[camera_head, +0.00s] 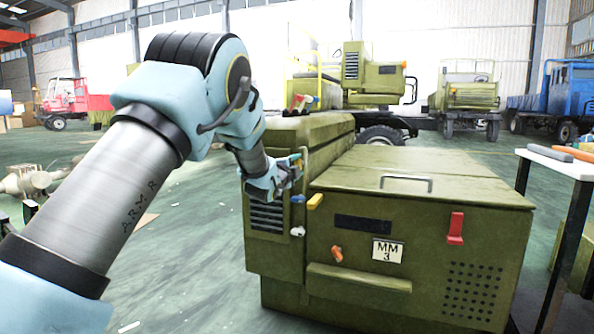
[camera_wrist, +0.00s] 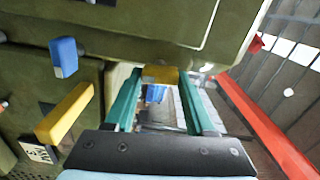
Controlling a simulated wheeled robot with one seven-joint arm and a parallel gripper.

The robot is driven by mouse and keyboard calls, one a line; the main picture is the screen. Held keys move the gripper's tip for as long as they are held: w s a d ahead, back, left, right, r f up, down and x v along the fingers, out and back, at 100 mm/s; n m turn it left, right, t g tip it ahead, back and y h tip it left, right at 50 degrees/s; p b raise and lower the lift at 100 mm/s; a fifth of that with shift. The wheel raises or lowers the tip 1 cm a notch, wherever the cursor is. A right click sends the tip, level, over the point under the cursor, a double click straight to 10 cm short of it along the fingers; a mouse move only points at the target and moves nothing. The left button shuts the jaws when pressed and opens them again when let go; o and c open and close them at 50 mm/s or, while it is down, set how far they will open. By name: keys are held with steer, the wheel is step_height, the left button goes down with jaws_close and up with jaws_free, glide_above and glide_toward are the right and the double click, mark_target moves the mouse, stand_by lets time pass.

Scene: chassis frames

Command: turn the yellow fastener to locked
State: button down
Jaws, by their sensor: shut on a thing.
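In the wrist view, my gripper's two green fingers are closed on a yellow fastener (camera_wrist: 160,74) at the fingertips, against the olive chassis box. In the head view, my gripper (camera_head: 296,168) is at the upper left corner of the box (camera_head: 440,190), and the held piece is mostly hidden by the fingers. A second yellow fastener (camera_head: 315,201) sticks out from the box front below the gripper. It also shows at the left of the wrist view (camera_wrist: 65,115), apart from the fingers. I cannot tell the held fastener's angle relative to locked.
A blue knob (camera_head: 298,199) and a white knob (camera_head: 298,231) sit near the box's left corner. An orange fastener (camera_head: 337,253) and a red lever (camera_head: 456,228) are on its front, with a label (camera_head: 387,251) between. A table (camera_head: 553,160) stands at right.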

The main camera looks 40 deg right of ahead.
steer(key=shift+m, duration=0.5)
stand_by(0.3)
steer(key=shift+c, duration=1.2)
jaws_free()
steer(key=shift+a, duration=0.1)
steer(key=p+v, duration=0.2)
steer(key=v, duration=0.8)
steer(key=shift+s+a, duration=0.2)
steer(key=shift+a, duration=0.05)
steer(key=shift+f, duration=0.1)
